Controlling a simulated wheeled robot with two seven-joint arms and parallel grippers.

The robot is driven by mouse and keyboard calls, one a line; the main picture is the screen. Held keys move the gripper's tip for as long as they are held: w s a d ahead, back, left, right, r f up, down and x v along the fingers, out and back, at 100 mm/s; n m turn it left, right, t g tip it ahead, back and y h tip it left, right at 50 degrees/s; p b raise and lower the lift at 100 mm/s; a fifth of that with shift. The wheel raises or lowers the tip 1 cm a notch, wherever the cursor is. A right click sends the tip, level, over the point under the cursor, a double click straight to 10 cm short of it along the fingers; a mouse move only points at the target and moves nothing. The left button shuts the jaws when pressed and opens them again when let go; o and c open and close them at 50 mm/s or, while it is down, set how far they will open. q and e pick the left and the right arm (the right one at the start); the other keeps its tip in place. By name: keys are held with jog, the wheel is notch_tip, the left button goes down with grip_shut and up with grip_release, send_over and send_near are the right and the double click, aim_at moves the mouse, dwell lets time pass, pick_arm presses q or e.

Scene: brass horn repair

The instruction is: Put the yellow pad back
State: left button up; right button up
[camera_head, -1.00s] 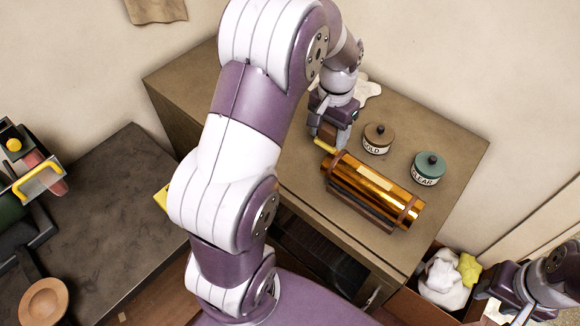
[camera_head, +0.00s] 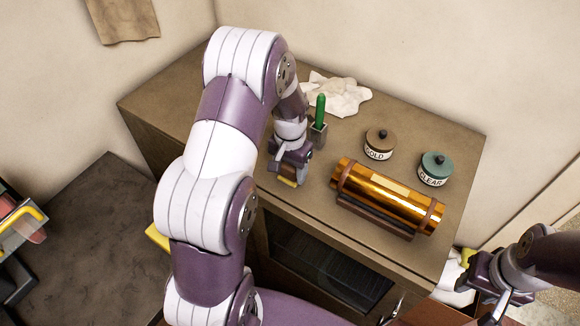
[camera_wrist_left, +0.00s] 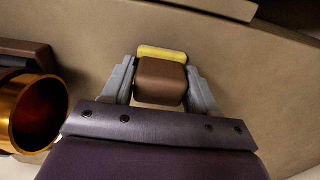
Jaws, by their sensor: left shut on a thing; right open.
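The yellow pad (camera_head: 287,182) is a small block with a yellow face and a brown back. My left gripper (camera_head: 288,174) is shut on it, over the cabinet top left of the brass cylinder. In the left wrist view the brown block (camera_wrist_left: 160,82) sits between the two grey fingers, with its yellow strip (camera_wrist_left: 162,54) at the far side. I cannot tell whether it touches the cabinet top. My right gripper (camera_head: 478,292) is open at the lower right, partly cut off by its own arm.
The brass cylinder (camera_head: 385,192) lies in a brown cradle on the cabinet top (camera_head: 225,118). Behind it stand the GOLD jar (camera_head: 379,146), the CLEAR jar (camera_head: 434,171), a green-handled tool (camera_head: 320,110) in a holder and a white cloth (camera_head: 340,96). The cabinet's front edge is close.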

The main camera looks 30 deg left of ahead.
aim_at(292, 167)
pick_arm(q)
jog(key=shift+d+f, duration=0.1)
jog(key=shift+d, duration=0.25)
jog(key=o, duration=1)
jog(key=shift+a, duration=0.3)
jog(key=shift+r, duration=0.35)
notch_tip(292, 167, up, 10)
jog(key=b, duration=0.2)
jog(key=shift+f+b, duration=0.25)
jog(key=shift+b, duration=0.1)
jog(key=shift+r+p, duration=0.55)
jog(key=shift+r, duration=0.3)
jog(key=shift+n+t, duration=0.4)
jog(key=shift+t, duration=0.4)
jog(key=s+d+f, duration=0.1)
jog(key=s+d, duration=0.1)
jog(key=s, duration=0.2)
jog(key=s+d+f, duration=0.2)
jog(key=s+d, duration=0.1)
jog(key=s, duration=0.2)
jog(key=s+d+f, duration=0.1)
jog(key=s+d, duration=0.2)
jog(key=s, duration=0.1)
jog(key=shift+s+d+f, duration=0.15)
jog(key=shift+s+d, duration=0.05)
jog(key=shift+s, duration=0.05)
pick_arm(e)
jog(key=shift+d+f, duration=0.2)
jog(key=shift+f, duration=0.6)
